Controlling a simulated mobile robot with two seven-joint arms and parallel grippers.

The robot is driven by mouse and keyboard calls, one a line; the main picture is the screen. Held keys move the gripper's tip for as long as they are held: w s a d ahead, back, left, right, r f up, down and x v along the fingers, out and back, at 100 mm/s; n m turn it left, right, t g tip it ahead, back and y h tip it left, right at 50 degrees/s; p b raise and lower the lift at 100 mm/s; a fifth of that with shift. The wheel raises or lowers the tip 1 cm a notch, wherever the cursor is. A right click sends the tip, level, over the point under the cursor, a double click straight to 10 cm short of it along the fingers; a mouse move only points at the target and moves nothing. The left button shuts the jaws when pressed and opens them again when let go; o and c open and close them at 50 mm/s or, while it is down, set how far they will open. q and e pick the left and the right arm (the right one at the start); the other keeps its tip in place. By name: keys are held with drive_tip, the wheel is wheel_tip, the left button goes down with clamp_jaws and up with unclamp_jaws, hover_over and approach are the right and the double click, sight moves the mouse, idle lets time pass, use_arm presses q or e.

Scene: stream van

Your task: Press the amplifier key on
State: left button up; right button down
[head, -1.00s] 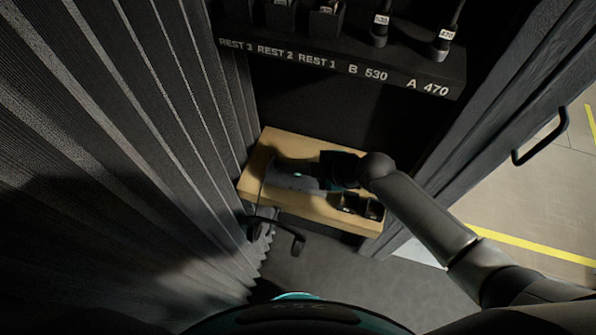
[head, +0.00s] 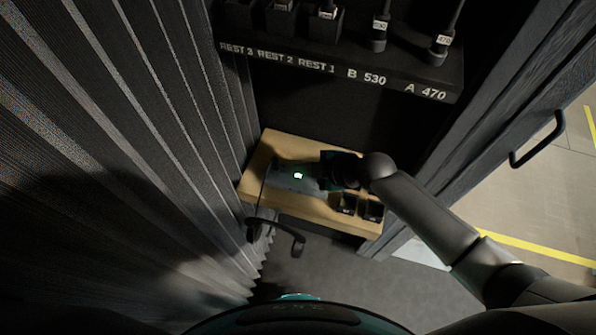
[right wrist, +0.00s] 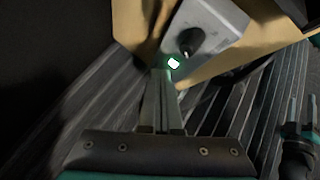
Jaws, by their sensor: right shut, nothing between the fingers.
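The amplifier (head: 285,177) is a grey box on the wooden shelf (head: 300,206) in the head view. Its key (head: 298,176) glows bright green-white. In the right wrist view the amplifier (right wrist: 212,28) shows a dark round knob (right wrist: 189,41) and the lit key (right wrist: 173,63). My right gripper (right wrist: 162,72) is shut and empty, its fingertips right beside the lit key. I cannot tell whether they touch it. In the head view my right gripper (head: 325,170) is over the right part of the amplifier and partly hides it. My left gripper is not in view.
Two small black boxes (head: 360,207) stand on the shelf's right part. Above is a dark rack (head: 340,75) labelled REST 3, REST 2, REST 1, B 530 and A 470, with microphones. A pleated curtain (head: 110,150) is at left, a door with a handle (head: 540,140) at right.

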wheel_tip(320, 180, up, 6)
drive_tip(key=p, duration=0.5)
idle(0.5)
